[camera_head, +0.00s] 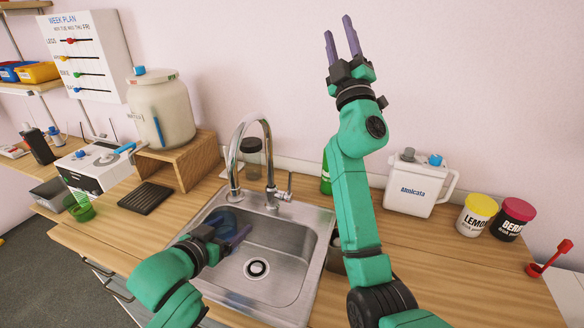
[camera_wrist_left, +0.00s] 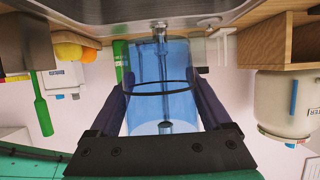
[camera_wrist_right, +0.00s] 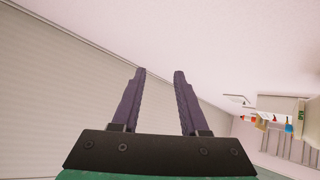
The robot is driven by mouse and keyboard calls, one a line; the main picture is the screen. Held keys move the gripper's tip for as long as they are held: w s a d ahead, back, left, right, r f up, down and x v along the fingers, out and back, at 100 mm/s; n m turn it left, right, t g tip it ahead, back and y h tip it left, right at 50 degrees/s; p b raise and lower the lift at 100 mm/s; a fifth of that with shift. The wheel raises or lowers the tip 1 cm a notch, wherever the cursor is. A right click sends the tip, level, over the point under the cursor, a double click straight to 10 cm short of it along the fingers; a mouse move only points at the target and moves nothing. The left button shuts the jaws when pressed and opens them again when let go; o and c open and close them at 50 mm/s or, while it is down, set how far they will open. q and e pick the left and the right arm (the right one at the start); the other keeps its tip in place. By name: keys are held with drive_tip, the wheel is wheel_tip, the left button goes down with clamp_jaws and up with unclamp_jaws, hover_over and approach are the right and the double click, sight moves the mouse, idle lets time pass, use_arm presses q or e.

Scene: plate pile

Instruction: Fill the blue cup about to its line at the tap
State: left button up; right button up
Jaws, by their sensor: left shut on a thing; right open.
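The translucent blue cup (camera_head: 224,219) is in my left gripper (camera_head: 232,237), over the left side of the sink (camera_head: 290,240). In the left wrist view the cup (camera_wrist_left: 150,65) sits between both fingers, with a dark line (camera_wrist_left: 165,88) around it. That view is upside down. The chrome tap (camera_head: 238,150) arches above the sink near the cup, with its lever (camera_head: 288,187) on the right. I see no clear water stream, and the level in the cup cannot be told. My right gripper (camera_head: 338,28) is raised high before the wall, open and empty.
A white jug (camera_head: 418,188) and yellow-lidded (camera_head: 475,215) and red-lidded (camera_head: 512,218) jars stand right of the sink. A big dispenser (camera_head: 162,112) on a wooden stand (camera_head: 190,165) is at the left. A dark glass jar (camera_head: 251,158) and green bottle (camera_head: 326,180) stand behind the sink.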

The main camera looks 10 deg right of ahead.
drive_tip(key=a+n+y, duration=0.2)
drive_tip(key=a+n, duration=0.1)
drive_tip(key=a, duration=0.5)
drive_tip(key=n+g+h, duration=0.7)
drive_tip(key=n+g, duration=0.3)
drive_tip(key=n, duration=0.7)
approach(291, 172)
drive_tip(key=w, duration=0.2)
drive_tip(key=x, duration=1.1)
drive_tip(key=shift+w+d+f, duration=0.25)
drive_tip(key=shift+d+f, duration=0.05)
drive_tip(key=shift+d, duration=0.1)
drive_tip(key=shift+c, duration=0.3)
clamp_jaws()
